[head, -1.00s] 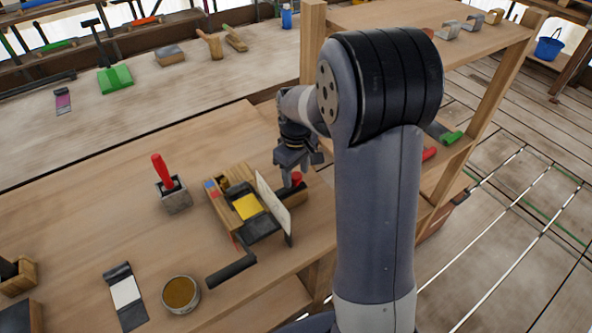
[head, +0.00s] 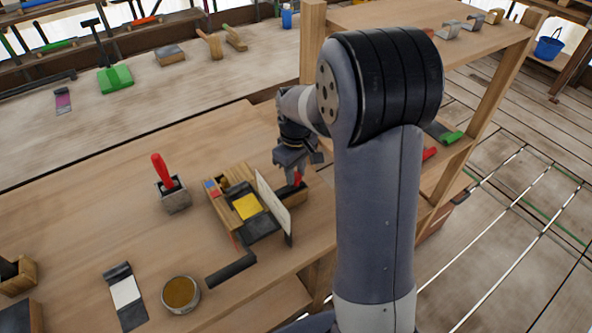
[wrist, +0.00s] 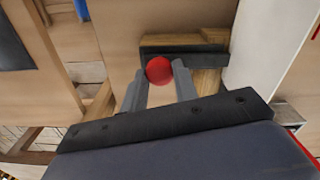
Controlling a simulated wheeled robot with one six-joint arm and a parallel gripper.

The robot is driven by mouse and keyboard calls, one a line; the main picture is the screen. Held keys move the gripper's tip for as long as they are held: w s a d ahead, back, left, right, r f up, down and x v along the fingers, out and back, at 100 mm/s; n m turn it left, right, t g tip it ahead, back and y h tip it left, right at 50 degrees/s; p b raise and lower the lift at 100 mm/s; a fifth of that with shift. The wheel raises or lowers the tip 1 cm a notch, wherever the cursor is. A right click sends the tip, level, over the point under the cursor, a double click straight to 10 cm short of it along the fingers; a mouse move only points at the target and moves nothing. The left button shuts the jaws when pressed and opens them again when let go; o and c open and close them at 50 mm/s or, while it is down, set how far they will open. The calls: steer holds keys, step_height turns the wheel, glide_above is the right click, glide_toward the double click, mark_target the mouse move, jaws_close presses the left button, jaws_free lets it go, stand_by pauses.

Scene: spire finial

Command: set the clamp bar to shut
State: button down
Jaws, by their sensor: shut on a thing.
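The device (head: 216,213) is a wooden block with a yellow patch (head: 246,206), a pale upright plate (head: 272,205) and dark parts. A dark bar (head: 293,192) with a red knob (head: 298,179) is at its right side; I take this as the clamp bar. My gripper (head: 297,175) is at the red knob, partly hidden by its own wrist in the head view. In the wrist view, my gripper (wrist: 160,80) has its two fingers on either side of the red knob (wrist: 159,70), shut on it. The dark bar (wrist: 185,52) lies just beyond.
A grey block with a red handle (head: 163,172) stands left of the device. A dark handle (head: 231,270), a round tin (head: 180,294) and a black-and-white tool (head: 125,295) are nearer the front. My arm hides the bench's right part. Bench left of the device is mostly clear.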

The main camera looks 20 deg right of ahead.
mark_target(266, 199)
steer(key=s+a, duration=0.1)
steer(key=a, duration=0.4)
steer(key=s+a, duration=0.1)
steer(key=a, duration=0.2)
steer(key=shift+s+a, duration=0.15)
steer(key=shift+s, duration=0.15)
steer(key=c, duration=1.2)
jaws_free()
steer(key=shift+a, duration=0.2)
steer(key=shift+o, duration=0.5)
steer(key=shift+d+r, duration=0.1)
steer(key=shift+r, duration=0.05)
step_height(266, 199, up, 11)
steer(key=shift+f, duration=0.2)
